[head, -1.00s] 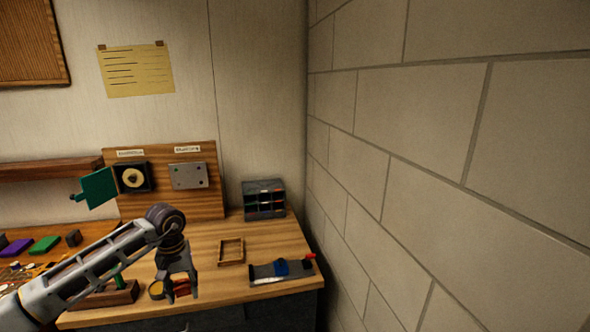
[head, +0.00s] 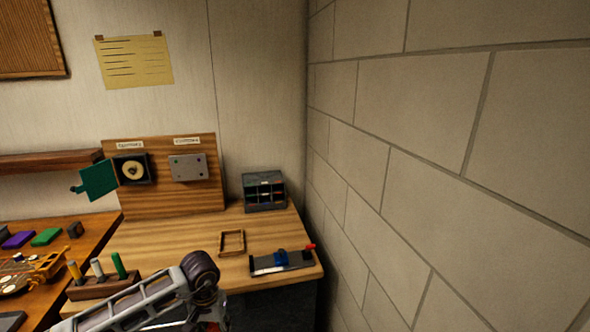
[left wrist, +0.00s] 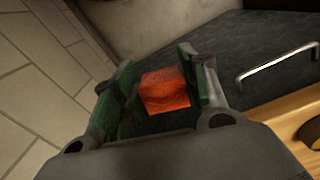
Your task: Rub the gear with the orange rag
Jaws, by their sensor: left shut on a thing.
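An orange-red rag (left wrist: 165,90), folded into a block, sits between the green-padded fingers of my left gripper (left wrist: 158,76) in the left wrist view. The gripper is shut on it. In the head view my left arm reaches in along the bottom edge, and its fingers are mostly out of the picture. A round cream part with a dark centre, seemingly the gear (head: 133,170), sits in a dark square box on the upright wooden board, well above and left of my gripper. The box's green door (head: 99,180) stands open to the left. My right gripper is not in view.
The wooden bench (head: 180,238) carries a small frame (head: 232,254), a dark tray with a blue block (head: 281,258), a compartment box (head: 264,190) and a rack of coloured-handled tools (head: 104,286). A grey block wall (head: 440,150) bounds the right side.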

